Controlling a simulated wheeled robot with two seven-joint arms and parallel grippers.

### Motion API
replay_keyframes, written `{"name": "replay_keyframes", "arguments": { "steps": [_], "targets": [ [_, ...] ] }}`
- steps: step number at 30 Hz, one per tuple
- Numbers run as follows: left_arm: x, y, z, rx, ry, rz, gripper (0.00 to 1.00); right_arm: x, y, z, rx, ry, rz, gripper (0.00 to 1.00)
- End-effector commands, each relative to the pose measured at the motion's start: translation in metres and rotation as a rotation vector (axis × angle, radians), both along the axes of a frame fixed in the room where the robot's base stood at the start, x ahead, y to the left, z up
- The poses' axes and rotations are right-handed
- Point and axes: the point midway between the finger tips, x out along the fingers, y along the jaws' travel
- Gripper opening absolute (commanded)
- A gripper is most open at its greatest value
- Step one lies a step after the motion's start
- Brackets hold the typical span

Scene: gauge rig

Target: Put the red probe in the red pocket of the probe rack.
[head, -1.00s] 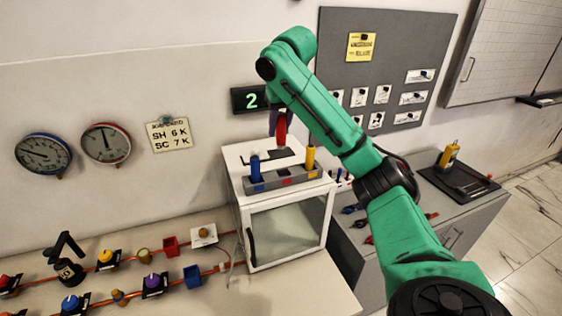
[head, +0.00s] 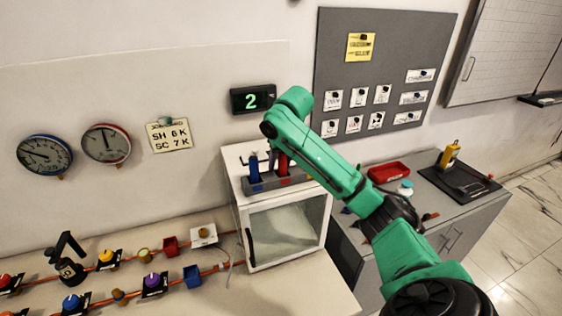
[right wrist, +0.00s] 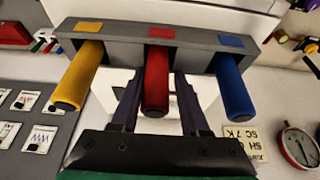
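The red probe (head: 283,166) stands in the middle pocket of the grey probe rack (head: 262,186), on a white cabinet. In the right wrist view the red probe (right wrist: 157,80) is below the red marker, level with the blue probe (right wrist: 232,88) and yellow probe (right wrist: 80,78). My right gripper (right wrist: 160,85) straddles it, one dark finger on each side with narrow gaps, so it looks open. In the head view my right gripper (head: 276,160) is largely hidden by its arm, which also covers the yellow probe. My left gripper is out of view.
The white cabinet (head: 287,232) has a glass door. Left of it, knobs, small bins and valves line copper pipes on the bench (head: 240,295). Wall gauges (head: 107,143) and a display (head: 253,98) are behind. A red tray (head: 388,172) is on the right counter.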

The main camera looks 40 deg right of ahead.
Motion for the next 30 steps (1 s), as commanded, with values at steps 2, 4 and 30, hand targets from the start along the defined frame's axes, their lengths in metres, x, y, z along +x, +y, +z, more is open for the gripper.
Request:
{"name": "replay_keyframes", "arguments": {
  "steps": [2,4,30],
  "targets": [
    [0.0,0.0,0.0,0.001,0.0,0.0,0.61,-0.002,-0.001,-0.003,-0.002,0.01,-0.005,0.61],
    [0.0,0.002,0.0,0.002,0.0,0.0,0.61,-0.001,-0.001,-0.003,-0.002,0.01,-0.005,0.61],
    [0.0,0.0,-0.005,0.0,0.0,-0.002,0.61,-0.026,0.005,0.072,-0.01,0.003,-0.006,0.61]
  ]
}}
